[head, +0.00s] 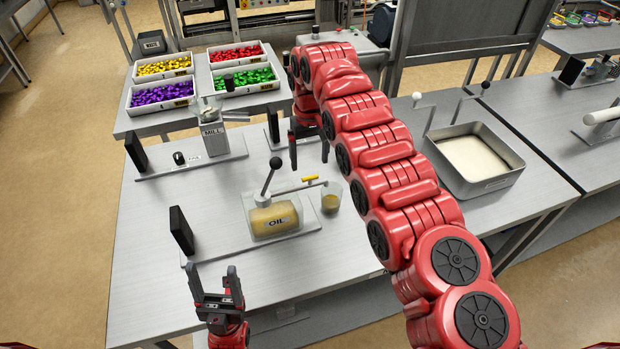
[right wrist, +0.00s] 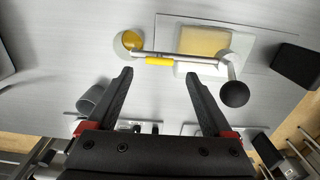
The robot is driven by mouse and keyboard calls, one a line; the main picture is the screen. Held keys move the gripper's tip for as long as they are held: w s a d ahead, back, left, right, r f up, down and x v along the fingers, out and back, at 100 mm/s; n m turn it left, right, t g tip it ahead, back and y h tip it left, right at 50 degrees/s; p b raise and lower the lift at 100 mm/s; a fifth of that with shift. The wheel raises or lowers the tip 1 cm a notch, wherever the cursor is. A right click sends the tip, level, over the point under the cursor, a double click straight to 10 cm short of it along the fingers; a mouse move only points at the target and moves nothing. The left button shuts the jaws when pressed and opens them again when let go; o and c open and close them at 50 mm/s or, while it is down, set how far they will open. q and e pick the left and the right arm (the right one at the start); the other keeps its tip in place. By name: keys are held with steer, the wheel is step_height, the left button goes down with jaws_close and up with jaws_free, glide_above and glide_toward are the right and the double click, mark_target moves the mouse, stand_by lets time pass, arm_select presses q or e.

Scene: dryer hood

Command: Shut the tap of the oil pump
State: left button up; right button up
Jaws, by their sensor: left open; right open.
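The oil pump (head: 275,216) is a clear box of yellow oil on a plate in the middle of the table. Its black-knobbed lever (head: 270,175) tilts up. A thin spout runs right from it, with a yellow tap handle (head: 310,178) that lies roughly along the pipe in the right wrist view (right wrist: 165,61). A clear cup (head: 331,198) with some oil stands under the spout end. My right gripper (head: 309,150) is open and empty behind the tap, apart from it; its fingers (right wrist: 160,72) point towards the spout. My left gripper (head: 217,278) is open and empty at the table's front.
The mill (head: 215,140) stands behind the pump, to the left. Black upright panels (head: 182,230) stand left of the devices. Trays of coloured pieces (head: 160,95) are at the back. A metal basin (head: 475,160) stands right of my right arm. The table's front left is clear.

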mark_target(310, 177)
step_height(310, 177, down, 4)
steer(key=shift+f+p, duration=0.1)
steer(key=shift+p, duration=0.8)
steer(key=shift+f, duration=0.75)
jaws_close()
steer(key=shift+f+m+b, duration=0.2)
steer(key=shift+m+b, duration=0.2)
steer(key=shift+b, duration=0.3)
steer(key=m+b, duration=0.4)
steer(key=b, duration=0.2)
steer(key=shift+f+m, duration=0.1)
steer(key=shift+m, duration=0.3)
steer(key=shift+m+b, duration=0.9)
steer(key=shift+m, duration=0.1)
steer(key=shift+r+m+b, duration=0.2)
steer(key=shift+m+b, duration=0.1)
steer(key=shift+m, duration=0.5)
steer(key=shift+r+m, duration=0.1)
steer(key=shift+m, duration=0.9)
steer(key=m, duration=0.3)
steer(key=shift+m+p, duration=0.5)
steer(key=shift+m, duration=1.3)
